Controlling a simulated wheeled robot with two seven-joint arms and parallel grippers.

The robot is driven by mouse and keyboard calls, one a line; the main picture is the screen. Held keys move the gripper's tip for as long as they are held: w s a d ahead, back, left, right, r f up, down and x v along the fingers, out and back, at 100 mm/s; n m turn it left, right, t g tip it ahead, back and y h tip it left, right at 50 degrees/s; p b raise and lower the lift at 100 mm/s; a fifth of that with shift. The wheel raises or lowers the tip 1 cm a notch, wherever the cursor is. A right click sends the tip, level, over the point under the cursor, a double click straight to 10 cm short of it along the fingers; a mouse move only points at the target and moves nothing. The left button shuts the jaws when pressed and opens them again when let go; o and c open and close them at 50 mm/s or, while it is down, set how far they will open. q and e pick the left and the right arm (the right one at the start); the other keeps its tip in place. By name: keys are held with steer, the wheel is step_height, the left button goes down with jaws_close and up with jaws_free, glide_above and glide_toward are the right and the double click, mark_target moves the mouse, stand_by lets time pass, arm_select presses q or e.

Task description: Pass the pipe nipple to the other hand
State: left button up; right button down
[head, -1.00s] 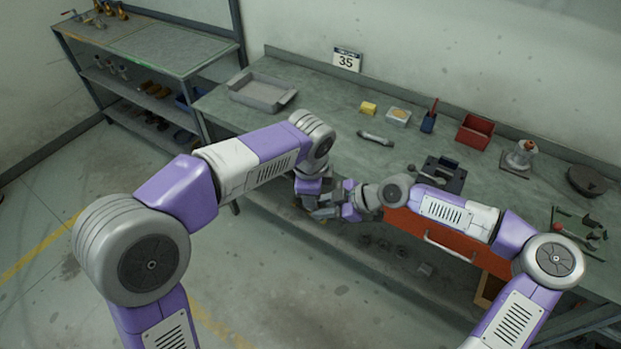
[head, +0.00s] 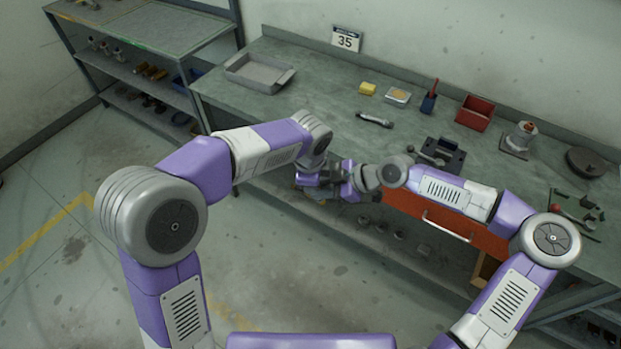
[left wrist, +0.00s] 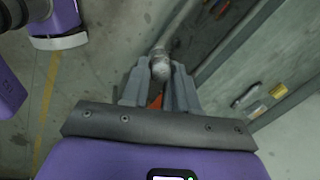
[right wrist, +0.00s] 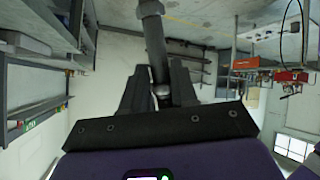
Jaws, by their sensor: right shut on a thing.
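The pipe nipple is a grey tube with a paler end. In the right wrist view the nipple (right wrist: 155,45) runs up from between the fingers of my right gripper (right wrist: 160,75), which is shut on it. In the left wrist view the end of the nipple (left wrist: 160,70) lies between the fingers of my left gripper (left wrist: 161,75). Whether those fingers press on it is unclear. In the head view my left gripper (head: 318,180) and right gripper (head: 352,187) are close together in front of the bench; the nipple cannot be made out there.
The workbench (head: 310,105) lies just beyond the grippers, with an orange drawer (head: 445,220) below its top. On it are a grey tray (head: 258,74), a grey cylindrical part (head: 375,120), a dark fixture (head: 440,154) and a red bin (head: 474,113). A shelf unit (head: 150,45) stands at left.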

steer(key=c, duration=0.8)
jaws_free()
steer(key=shift+d, duration=0.1)
steer(key=v, duration=1.1)
steer(key=s+a+f+m+g, duration=0.1)
steer(key=s+a+f+m, duration=0.35)
steer(key=f, duration=0.55)
steer(key=s+a+f+m+g, duration=0.1)
steer(key=s+a+f+m, duration=0.4)
steer(key=f, duration=0.4)
steer(key=shift+s+d+f+m+h, duration=1)
steer(key=shift+s+d+f+m, duration=0.6)
steer(key=shift+f, duration=0.85)
steer(key=shift+s+d+f+m+h, duration=1.1)
steer(key=shift+s+f+m, duration=0.6)
steer(key=shift+f+m, duration=0.7)
steer(key=shift+s+d+f+m+h, duration=0.9)
steer(key=shift+s+d+f+m, duration=0.8)
steer(key=shift+f, duration=0.85)
